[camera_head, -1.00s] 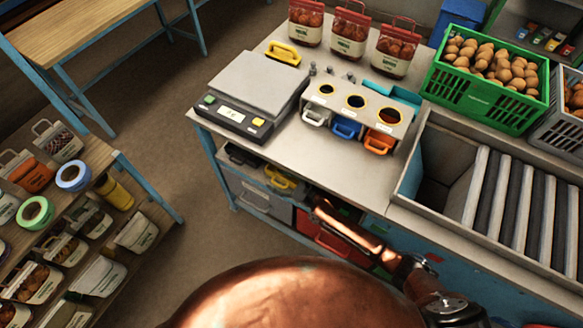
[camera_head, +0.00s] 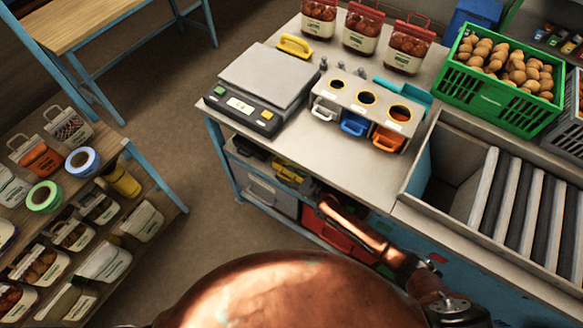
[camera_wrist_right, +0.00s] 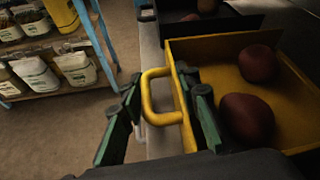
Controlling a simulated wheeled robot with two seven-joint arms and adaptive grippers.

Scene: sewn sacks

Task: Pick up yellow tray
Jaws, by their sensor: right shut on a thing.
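The yellow tray (camera_wrist_right: 225,50) is an open box with a looped handle (camera_wrist_right: 148,88) on its near side. Two dark red round vegetables (camera_wrist_right: 246,118) lie in it. In the right wrist view my right gripper (camera_wrist_right: 162,92) has its green-padded fingers on either side of the handle and is shut on it. In the head view a small yellow part of the tray (camera_head: 288,172) shows below the worktable's top, and the right gripper there is mostly hidden. My left gripper is in neither view.
The worktable (camera_head: 330,165) carries a scale (camera_head: 262,85), a block with three holes (camera_head: 367,100), bagged goods and a green crate (camera_head: 468,88) of potatoes. A stocked shelf (camera_head: 150,190) stands at the left, with bare floor (camera_head: 215,225) between.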

